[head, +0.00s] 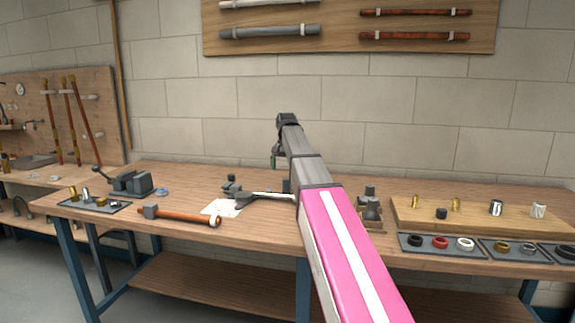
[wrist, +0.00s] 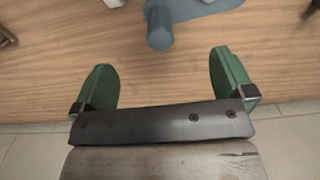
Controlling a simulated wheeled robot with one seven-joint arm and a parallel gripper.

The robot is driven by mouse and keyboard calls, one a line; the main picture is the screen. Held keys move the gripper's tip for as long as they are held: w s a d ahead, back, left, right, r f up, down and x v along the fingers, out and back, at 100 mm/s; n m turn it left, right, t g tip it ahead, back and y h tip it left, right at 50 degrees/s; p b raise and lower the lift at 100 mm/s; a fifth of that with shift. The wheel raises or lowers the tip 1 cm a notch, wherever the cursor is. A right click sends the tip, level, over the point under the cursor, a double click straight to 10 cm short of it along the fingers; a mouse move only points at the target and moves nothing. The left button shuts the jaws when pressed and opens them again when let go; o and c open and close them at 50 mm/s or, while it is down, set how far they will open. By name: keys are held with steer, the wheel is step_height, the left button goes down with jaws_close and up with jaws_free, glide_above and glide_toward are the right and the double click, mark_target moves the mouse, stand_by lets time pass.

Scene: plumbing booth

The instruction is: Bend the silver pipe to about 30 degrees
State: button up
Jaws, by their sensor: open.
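The silver pipe (head: 270,195) lies low over the workbench in the head view, running left to right. Its left end is at a small dark bender-like fixture (head: 236,192), and its right part passes behind my arm. It looks roughly straight, but I cannot tell its angle. My gripper (wrist: 160,62) is open and empty in the wrist view, its two green fingers wide apart above the bench. A blue-grey tool part (wrist: 160,28) with a round knob lies just beyond the fingers, apart from them. In the head view my gripper (head: 276,157) hangs above the bench.
A wooden board (head: 470,218) with fittings and trays of rings (head: 437,246) are at the right. The bench's front edge shows near my gripper.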

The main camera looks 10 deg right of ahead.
mark_target(288, 184)
steer(key=shift+f, duration=3.7)
steer(key=shift+c, duration=0.3)
steer(key=c, duration=1)
steer(key=shift+s, duration=0.1)
steer(key=shift+s+d+m, duration=0.15)
steer(key=shift+s+m, duration=0.75)
steer(key=shift+s, duration=0.45)
steer(key=shift+s+m, duration=0.9)
steer(key=shift+s, duration=0.7)
